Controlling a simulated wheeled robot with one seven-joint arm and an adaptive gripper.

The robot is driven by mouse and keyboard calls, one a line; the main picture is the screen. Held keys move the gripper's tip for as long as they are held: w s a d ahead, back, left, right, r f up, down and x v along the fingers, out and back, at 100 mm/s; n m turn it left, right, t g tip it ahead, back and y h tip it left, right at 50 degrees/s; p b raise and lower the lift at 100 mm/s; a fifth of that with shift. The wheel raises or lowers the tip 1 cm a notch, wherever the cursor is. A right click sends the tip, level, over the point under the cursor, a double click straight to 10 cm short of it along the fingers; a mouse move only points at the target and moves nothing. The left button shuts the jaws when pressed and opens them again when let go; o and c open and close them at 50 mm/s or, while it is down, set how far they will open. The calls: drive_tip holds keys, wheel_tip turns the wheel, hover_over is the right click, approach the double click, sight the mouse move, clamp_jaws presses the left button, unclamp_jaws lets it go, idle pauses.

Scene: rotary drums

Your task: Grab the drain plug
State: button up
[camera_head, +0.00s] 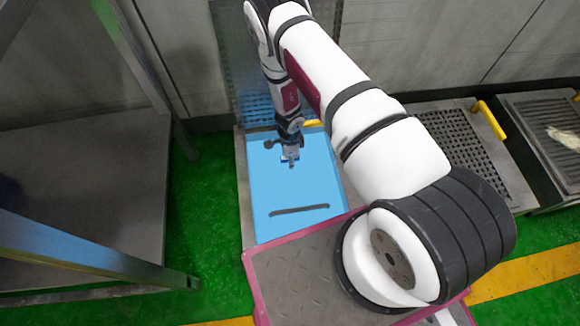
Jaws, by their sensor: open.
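My gripper (290,160) is small in this view and points down over a light blue surface (265,190) inside a grey frame. It is open. A small dark blue patch (284,158) shows right beside the fingertips; I cannot tell whether it is the drain plug or part of the gripper. A small dark knob-like shape (269,144) shows to the left of my wrist; I cannot tell whether it belongs to the arm. No drain plug can be made out with certainty, and the gripper may hide it. Contact with the surface cannot be told.
A dark bar or slot (299,210) crosses the near part of the blue surface. A bluish mesh panel stands behind it. Metal frames (75,250) stand at left. Black grates (450,143) with yellow handles (490,118) lie at right. Green floor (208,200) shows between.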

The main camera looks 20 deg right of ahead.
clamp_jaws()
drive_tip(key=shift+r, duration=0.1)
